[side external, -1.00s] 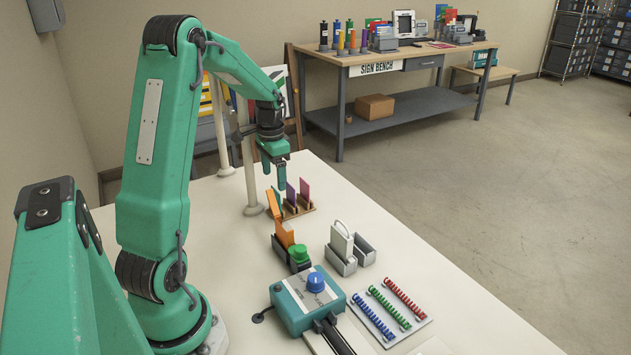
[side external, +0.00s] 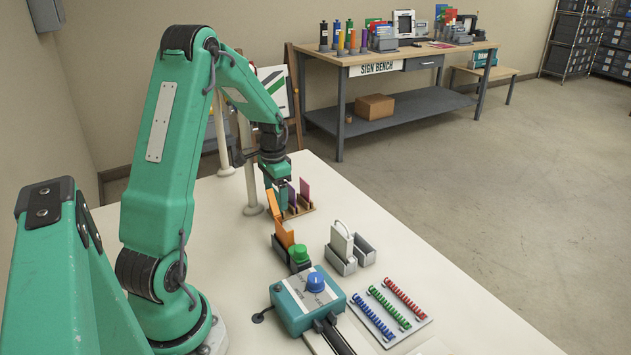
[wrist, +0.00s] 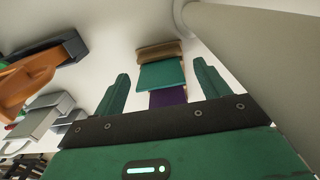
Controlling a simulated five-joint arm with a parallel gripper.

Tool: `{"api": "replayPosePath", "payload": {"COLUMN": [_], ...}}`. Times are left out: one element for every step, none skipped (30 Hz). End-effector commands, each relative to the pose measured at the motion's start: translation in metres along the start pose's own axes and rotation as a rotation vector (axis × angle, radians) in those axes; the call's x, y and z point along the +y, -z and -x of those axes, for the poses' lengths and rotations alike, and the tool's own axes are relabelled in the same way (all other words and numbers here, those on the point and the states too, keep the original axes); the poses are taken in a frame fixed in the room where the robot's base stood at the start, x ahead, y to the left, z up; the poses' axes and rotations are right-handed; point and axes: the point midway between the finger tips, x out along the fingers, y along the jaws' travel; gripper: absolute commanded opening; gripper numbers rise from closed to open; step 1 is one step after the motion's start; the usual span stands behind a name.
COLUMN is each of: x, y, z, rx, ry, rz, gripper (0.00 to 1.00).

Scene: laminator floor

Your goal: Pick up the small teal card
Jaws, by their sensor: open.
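The small teal card (wrist: 162,74) stands in a wooden rack (wrist: 157,50), with a purple card (wrist: 168,97) beside it. In the wrist view the teal card lies between the two fingers of my open gripper (wrist: 161,69), with a gap on both sides. In the side view my gripper (side external: 277,199) is low at the left end of the rack (side external: 300,211), and its fingers hide most or all of the teal card. The purple card (side external: 292,193) and a magenta card (side external: 305,189) show to its right.
An orange piece (side external: 280,225) stands in a dark holder just in front of the rack. A grey holder with a white piece (side external: 342,241), a teal box with a blue knob (side external: 308,299) and coloured coils (side external: 388,308) lie nearer. A pale post (side external: 248,175) rises close behind my gripper.

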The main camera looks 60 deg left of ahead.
Motion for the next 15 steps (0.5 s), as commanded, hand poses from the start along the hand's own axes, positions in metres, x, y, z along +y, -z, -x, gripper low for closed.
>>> {"api": "replayPosePath", "payload": {"x": [0.000,0.000,0.000,0.000,0.000,0.000,0.000,0.000,0.000,0.000,0.000,0.000,0.000,0.000,0.000], "y": [0.000,0.000,0.000,0.000,0.000,0.000,0.000,0.000,0.000,0.000,0.000,0.000,0.000,0.000,0.000], "z": [-0.006,-0.009,-0.012,-0.014,-0.015,-0.016,-0.017,-0.017,-0.017,-0.017,-0.017,-0.017,-0.017,-0.017,-0.017], "rx": [-0.003,-0.002,-0.001,-0.001,-0.001,-0.001,0.000,0.000,0.000,0.000,0.000,0.000,0.000,0.000,0.000], "ry": [-0.002,-0.002,-0.001,-0.001,-0.001,-0.001,0.000,0.000,0.000,0.000,0.000,0.000,0.000,0.000,0.000], "rz": [0.000,0.000,0.000,0.000,0.000,0.000,0.000,0.000,0.000,0.000,0.000,0.000,0.000,0.000,0.000], "gripper": [0.75,0.75,0.75,0.75,0.75,0.75,0.75,0.75,0.75,0.75,0.75,0.75,0.75,0.75,0.75]}}
